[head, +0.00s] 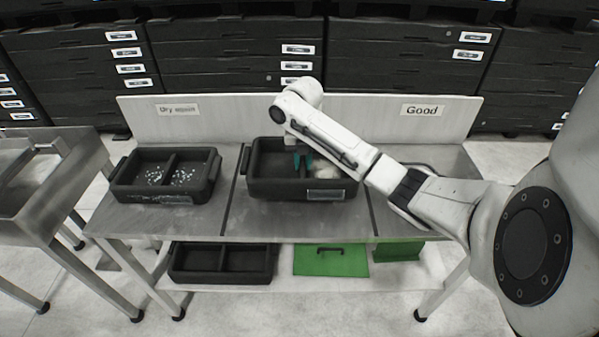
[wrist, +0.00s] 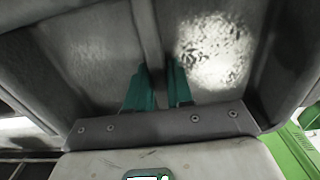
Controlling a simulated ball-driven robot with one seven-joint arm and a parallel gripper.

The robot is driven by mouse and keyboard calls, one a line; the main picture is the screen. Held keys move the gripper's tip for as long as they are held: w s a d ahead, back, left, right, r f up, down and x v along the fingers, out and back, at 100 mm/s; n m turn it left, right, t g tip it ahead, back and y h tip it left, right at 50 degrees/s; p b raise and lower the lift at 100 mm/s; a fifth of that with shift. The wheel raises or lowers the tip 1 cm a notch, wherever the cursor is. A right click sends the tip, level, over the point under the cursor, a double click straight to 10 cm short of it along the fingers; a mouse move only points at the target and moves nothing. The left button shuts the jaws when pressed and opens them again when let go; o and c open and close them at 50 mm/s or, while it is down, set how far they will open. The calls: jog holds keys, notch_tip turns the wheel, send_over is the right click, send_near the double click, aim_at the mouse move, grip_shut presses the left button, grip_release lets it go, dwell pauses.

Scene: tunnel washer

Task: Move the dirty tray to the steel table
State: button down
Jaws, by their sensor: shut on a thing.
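A black two-compartment tray (head: 275,188) sits on the middle section of the steel table (head: 252,226). My gripper (head: 302,160) reaches into this tray from above, and its teal fingers are shut on the middle divider (wrist: 147,30). The fingers also show in the wrist view (wrist: 158,76). A bright whitish patch shows in the right compartment; I cannot tell whether it is glare or residue. Another black tray (head: 164,194), with white specks in both compartments, sits on the table's left section under the "Dry again" sign (head: 178,109).
A second steel table (head: 62,190) stands at the far left, with a gap before the main table. The "Good" sign (head: 421,110) is at the back right. Below are an empty black tray (head: 222,277) and a green panel (head: 331,262). Black stacks (head: 240,50) line the back.

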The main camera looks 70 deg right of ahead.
jog(key=f, duration=0.1)
jog(key=w+d+f, duration=0.1)
jog(key=d+f, duration=0.1)
jog(key=shift+w+f, duration=0.25)
jog(key=shift+w, duration=0.15)
jog(key=shift+f, duration=1.3)
jog(key=shift+a, duration=0.1)
jog(key=shift+f, duration=0.2)
jog(key=c, duration=1)
grip_release()
